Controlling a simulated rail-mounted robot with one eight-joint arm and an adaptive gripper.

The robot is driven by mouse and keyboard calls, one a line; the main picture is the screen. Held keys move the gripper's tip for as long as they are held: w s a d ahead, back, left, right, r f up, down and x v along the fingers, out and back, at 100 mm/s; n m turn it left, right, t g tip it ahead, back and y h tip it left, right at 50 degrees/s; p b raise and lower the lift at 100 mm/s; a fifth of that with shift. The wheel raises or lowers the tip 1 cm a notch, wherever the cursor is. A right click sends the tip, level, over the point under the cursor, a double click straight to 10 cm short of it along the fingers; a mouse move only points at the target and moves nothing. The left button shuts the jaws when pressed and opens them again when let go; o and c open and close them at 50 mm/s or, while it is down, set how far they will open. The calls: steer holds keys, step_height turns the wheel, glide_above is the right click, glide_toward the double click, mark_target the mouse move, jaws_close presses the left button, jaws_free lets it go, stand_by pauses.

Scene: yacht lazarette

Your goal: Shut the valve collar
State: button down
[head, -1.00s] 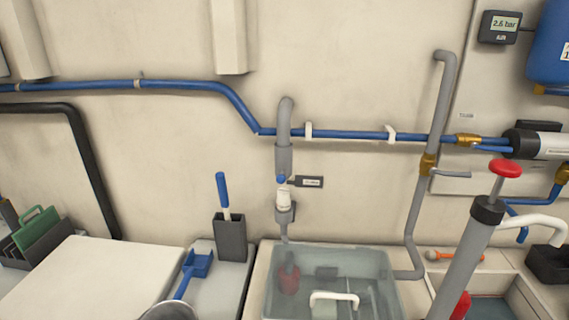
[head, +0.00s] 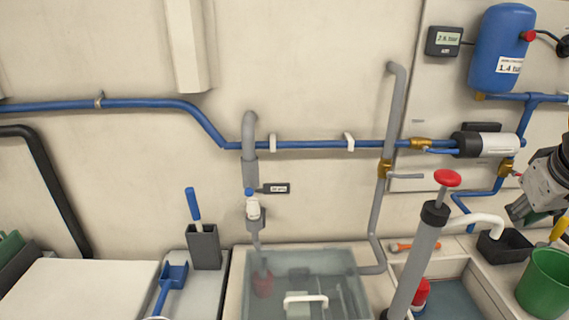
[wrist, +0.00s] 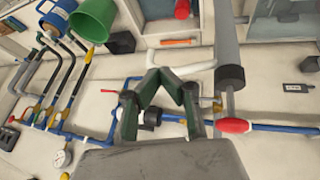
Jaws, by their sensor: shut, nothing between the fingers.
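A white collar (head: 253,208) with a blue top (head: 249,192) sits on the grey upright pipe left of centre in the head view. A small dark tag (head: 275,188) sticks out to its right; the tag also shows near the right edge of the wrist view (wrist: 299,87). I cannot tell whether the collar is open or shut. My gripper (head: 517,212) is at the right edge of the head view, far to the right of the collar. In the wrist view its dark green fingers (wrist: 158,76) meet at the tips with nothing between them.
A hand pump with a red handle (head: 447,178) stands between my gripper and the collar. A clear lidded box (head: 340,262) lies below the collar. A green bucket (head: 546,282) is at the lower right.

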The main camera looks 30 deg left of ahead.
steer(key=w+a+r+n+p, duration=0.3)
steer(key=w+a+r+n, duration=0.1)
steer(key=w+a+r, duration=0.5)
steer(key=n+g+y+p, duration=0.2)
steer(key=n+g+p, duration=0.55)
steer(key=n, duration=0.75)
glide_above(250, 189)
steer(key=w+d, duration=0.2)
steer(key=d+x, duration=0.1)
steer(key=x, duration=1.2)
steer(key=p+x, duration=0.1)
steer(key=x, duration=0.3)
steer(key=shift+w+d+f, duration=0.15)
steer(key=shift+d+f, duration=0.1)
steer(key=shift+f, duration=0.2)
